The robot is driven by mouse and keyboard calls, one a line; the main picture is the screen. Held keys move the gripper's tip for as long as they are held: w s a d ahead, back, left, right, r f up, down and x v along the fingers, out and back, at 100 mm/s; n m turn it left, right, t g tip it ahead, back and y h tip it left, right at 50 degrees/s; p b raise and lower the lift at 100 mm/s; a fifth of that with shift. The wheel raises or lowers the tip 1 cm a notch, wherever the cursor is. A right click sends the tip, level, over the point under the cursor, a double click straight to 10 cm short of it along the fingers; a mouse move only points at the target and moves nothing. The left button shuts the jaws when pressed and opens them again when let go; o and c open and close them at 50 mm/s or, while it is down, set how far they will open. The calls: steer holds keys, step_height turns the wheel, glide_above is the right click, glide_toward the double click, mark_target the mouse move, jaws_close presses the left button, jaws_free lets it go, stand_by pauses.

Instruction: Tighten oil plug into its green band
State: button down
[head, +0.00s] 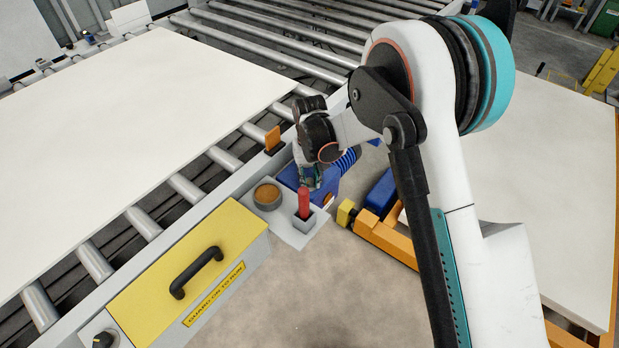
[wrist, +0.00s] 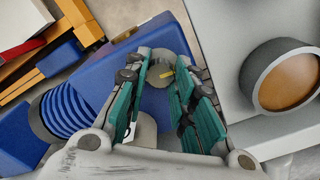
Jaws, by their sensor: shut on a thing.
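The oil plug (wrist: 162,66) is a round grey cap with a short yellow mark on its face, sitting on the blue pump housing (wrist: 100,80). In the wrist view my gripper (wrist: 167,76) has its teal fingers closed on both sides of the plug. In the head view my gripper (head: 311,180) reaches down over the blue housing (head: 288,177), and my wrist hides the plug there. I cannot make out a green band around the plug; the fingers cover much of its surroundings.
A grey cup with an orange-brown inside (head: 267,194) and a red upright piece in a grey holder (head: 304,206) stand close to my gripper. A yellow guard with a black handle (head: 190,275) is front left. A roller conveyor carries a large white board (head: 130,120).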

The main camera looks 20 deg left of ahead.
mark_target(310, 180)
steer(key=shift+m, duration=0.9)
steer(key=c, duration=1.3)
jaws_free()
steer(key=shift+c, duration=0.2)
step_height(310, 180, up, 12)
